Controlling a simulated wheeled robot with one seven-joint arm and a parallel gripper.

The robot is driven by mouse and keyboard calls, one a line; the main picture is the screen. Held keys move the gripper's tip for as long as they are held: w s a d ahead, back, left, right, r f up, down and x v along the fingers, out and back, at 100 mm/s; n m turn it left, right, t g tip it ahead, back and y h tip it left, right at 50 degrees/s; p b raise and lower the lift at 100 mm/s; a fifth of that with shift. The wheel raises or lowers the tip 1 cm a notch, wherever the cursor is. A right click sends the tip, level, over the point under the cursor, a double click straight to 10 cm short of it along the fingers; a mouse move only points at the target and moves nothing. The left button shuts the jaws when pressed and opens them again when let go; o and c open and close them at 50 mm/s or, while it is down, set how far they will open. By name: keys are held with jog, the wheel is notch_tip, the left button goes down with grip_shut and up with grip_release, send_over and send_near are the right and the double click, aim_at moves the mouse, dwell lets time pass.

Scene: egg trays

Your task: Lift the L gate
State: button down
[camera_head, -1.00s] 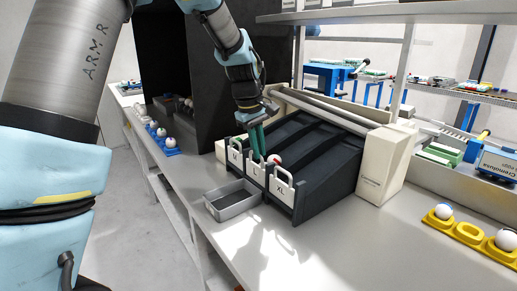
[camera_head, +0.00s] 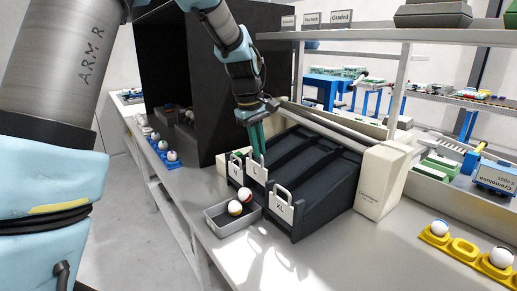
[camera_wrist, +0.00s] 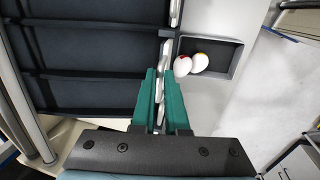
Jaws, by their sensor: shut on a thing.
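The L gate (camera_head: 257,169) is a white plate with a handle at the low front end of the dark sloped sorter (camera_head: 326,175). It stands higher than the M gate (camera_head: 236,172) and the XL gate (camera_head: 281,208) on either side. My gripper (camera_head: 257,153) points down with its green fingers shut on the L gate's handle. In the wrist view the fingers (camera_wrist: 161,78) close around the white gate, seen nearly edge-on. Two whitish eggs with coloured marks, one lower (camera_head: 235,207) and one upper (camera_head: 245,194), lie in the grey tray (camera_head: 222,230) in front of the gates.
A cream side block (camera_head: 381,180) bounds the sorter on the right. A yellow egg holder (camera_head: 463,248) stands at the right front. A blue holder (camera_head: 161,153) with eggs lies along the left edge, beside a tall black cabinet (camera_head: 180,65).

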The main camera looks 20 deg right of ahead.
jog(key=c, duration=0.9)
grip_release()
jog(key=r, duration=0.3)
jog(key=a+r+b, duration=0.1)
jog(key=r, duration=0.3)
jog(key=a+r+b, duration=0.1)
jog(key=r, duration=0.2)
jog(key=shift+s+r, duration=0.2)
jog(key=shift+r, duration=0.05)
jog(key=a+f+m+y, duration=0.1)
jog(key=a+f, duration=0.5)
jog(key=a, duration=0.4)
jog(key=a+f, duration=0.5)
jog(key=a, duration=0.6)
jog(key=s+a+f, duration=0.2)
jog(key=a, duration=0.2)
jog(key=s+a+f+m, duration=0.1)
jog(key=s+a+f, duration=0.2)
jog(key=a, duration=0.1)
jog(key=s+a+f+m+t+y, duration=0.1)
jog(key=s+a+f, duration=0.1)
jog(key=a, duration=0.3)
jog(key=shift+s+f, duration=0.4)
jog(key=shift+s, duration=0.25)
